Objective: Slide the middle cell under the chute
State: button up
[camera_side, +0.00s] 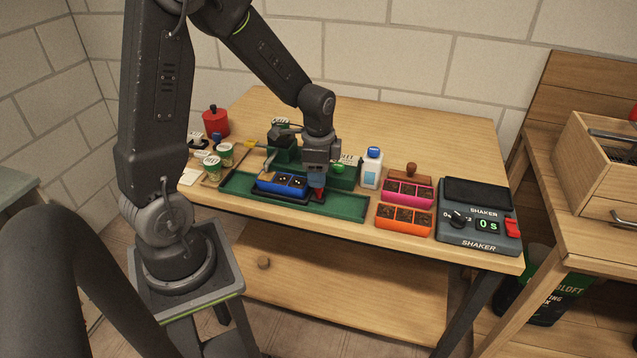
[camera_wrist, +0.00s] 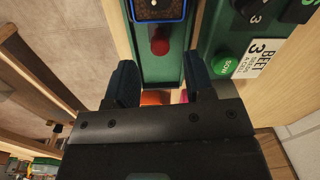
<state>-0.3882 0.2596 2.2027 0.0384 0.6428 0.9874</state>
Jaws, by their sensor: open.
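A blue cell tray (camera_side: 268,188) sits on a dark sled in a long green channel (camera_side: 345,207). Two dark cells with pale specks show; the rest of the tray is hidden by my gripper. A red knob (camera_wrist: 160,46) stands off the tray's end in the wrist view, where the blue tray's edge (camera_wrist: 158,17) shows at the top. My gripper (camera_side: 316,183) is at the knob in the side view. Its fingers (camera_wrist: 160,66) are apart, with nothing clearly between them. The green seeder (camera_side: 346,179) stands behind the channel; its chute mouth is not clear.
A green SOW button (camera_wrist: 224,64) and a label reading BEET 3 are on the seeder. A white bottle (camera_side: 371,168), a pink tray (camera_side: 407,202), an orange tray (camera_side: 403,228) and a shaker (camera_side: 478,236) stand right. The channel's right end is empty.

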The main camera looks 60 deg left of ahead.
jog(key=shift+a+f, duration=0.1)
jog(key=shift+f, duration=1.8)
jog(key=shift+c, duration=0.4)
grip_shut()
